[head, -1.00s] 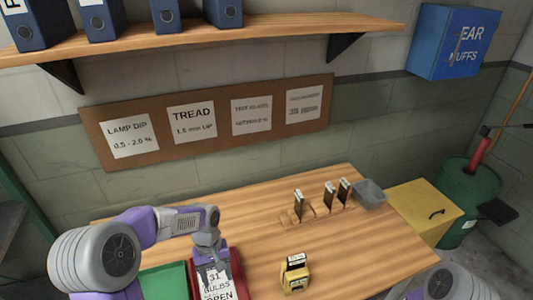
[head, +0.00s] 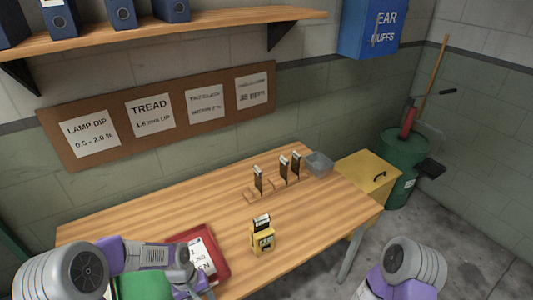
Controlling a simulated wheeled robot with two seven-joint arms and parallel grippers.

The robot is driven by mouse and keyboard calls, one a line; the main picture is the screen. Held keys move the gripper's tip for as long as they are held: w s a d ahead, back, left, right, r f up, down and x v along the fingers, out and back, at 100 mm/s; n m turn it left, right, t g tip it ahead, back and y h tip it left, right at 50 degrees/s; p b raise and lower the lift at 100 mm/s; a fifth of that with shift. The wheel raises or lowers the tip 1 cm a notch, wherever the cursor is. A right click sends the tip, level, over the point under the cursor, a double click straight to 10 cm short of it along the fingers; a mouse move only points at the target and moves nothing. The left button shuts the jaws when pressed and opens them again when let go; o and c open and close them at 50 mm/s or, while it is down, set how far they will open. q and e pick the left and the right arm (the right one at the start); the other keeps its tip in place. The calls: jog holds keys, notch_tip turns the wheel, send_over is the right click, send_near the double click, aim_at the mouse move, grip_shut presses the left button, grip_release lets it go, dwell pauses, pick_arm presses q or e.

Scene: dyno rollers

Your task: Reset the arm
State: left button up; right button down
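My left arm comes in at the bottom left, and its gripper (head: 196,284) is low over the left side of the red tray (head: 222,268). The fingers are small and partly hidden, so I cannot tell whether they are open or shut. A white printed sheet (head: 203,257) lies in the tray, partly covered by my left arm. My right arm shows at the bottom right, beyond the table's edge; its gripper is out of view. A yellow device (head: 262,240) with a dark-and-white top stands on the wooden table (head: 190,212).
Several dark upright pieces with pale tops (head: 283,166) stand in wooden holders at the table's back, beside a grey bin (head: 319,163). A green item (head: 145,285) lies left of the red tray. A yellow cabinet (head: 365,172) and a green barrel (head: 404,158) stand right.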

pick_arm(q)
jog(key=s+d+f+m+t, duration=0.1)
jog(key=s+d+f, duration=0.3)
jog(key=s+f, duration=0.2)
jog(key=s+d+f+m+t+h, duration=0.1)
jog(key=s+d+f, duration=0.4)
jog(key=f, duration=0.3)
jog(key=shift+s+d+f+t, duration=0.2)
jog(key=shift+s+t, duration=0.1)
jog(key=shift+s, duration=0.3)
